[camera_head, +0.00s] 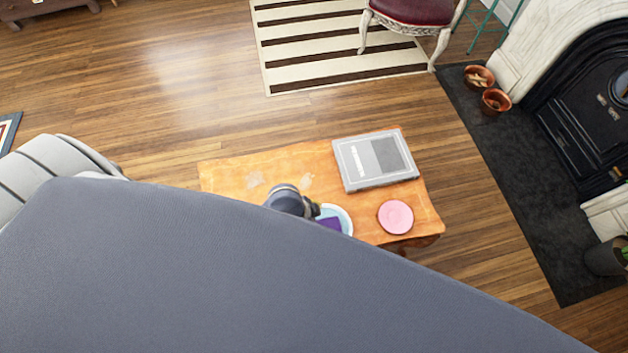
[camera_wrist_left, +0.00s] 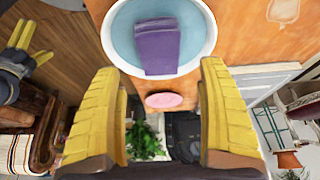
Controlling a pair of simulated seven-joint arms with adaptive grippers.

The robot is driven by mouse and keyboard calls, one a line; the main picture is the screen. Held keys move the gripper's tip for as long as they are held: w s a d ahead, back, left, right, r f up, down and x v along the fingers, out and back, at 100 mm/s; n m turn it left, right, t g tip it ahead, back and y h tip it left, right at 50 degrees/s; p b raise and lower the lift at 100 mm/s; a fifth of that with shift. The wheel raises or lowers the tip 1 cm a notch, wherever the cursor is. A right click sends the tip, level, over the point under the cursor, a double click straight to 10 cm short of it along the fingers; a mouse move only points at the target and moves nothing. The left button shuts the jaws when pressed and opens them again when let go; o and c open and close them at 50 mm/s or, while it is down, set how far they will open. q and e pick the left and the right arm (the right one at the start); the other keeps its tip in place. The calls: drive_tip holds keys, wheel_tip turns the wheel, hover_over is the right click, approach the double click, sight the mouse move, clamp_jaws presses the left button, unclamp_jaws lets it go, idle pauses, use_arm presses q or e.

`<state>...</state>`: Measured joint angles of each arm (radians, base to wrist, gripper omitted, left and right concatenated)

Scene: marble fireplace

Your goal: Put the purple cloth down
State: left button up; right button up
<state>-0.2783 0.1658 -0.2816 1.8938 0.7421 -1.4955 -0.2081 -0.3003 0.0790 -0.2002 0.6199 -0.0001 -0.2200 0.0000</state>
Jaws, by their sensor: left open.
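The purple cloth (camera_head: 330,223) lies folded in a light-blue dish with a white rim (camera_head: 347,214) on the wooden table. In the left wrist view the cloth (camera_wrist_left: 158,48) rests inside the dish (camera_wrist_left: 112,45), its near end reaching toward the rim. My left gripper (camera_wrist_left: 158,72) has its yellow fingers wide apart, with nothing between them, and is apart from the cloth. In the head view it (camera_head: 316,210) is small, beside the dish and partly hidden. My right gripper (camera_wrist_left: 30,48) shows at the left of the wrist view, its fingers apart and empty.
A pink plate (camera_head: 396,217) and a grey book (camera_head: 375,160) are on the orange-brown table (camera_head: 225,176). The table's left part looks clear. A red-seated chair (camera_head: 410,12) and plant pots (camera_head: 495,101) stand farther off. The lower head view is blocked.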

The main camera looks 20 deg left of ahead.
use_arm(q)
drive_tip(key=shift+v, duration=1.7)
drive_tip(key=shift+c, duration=0.2)
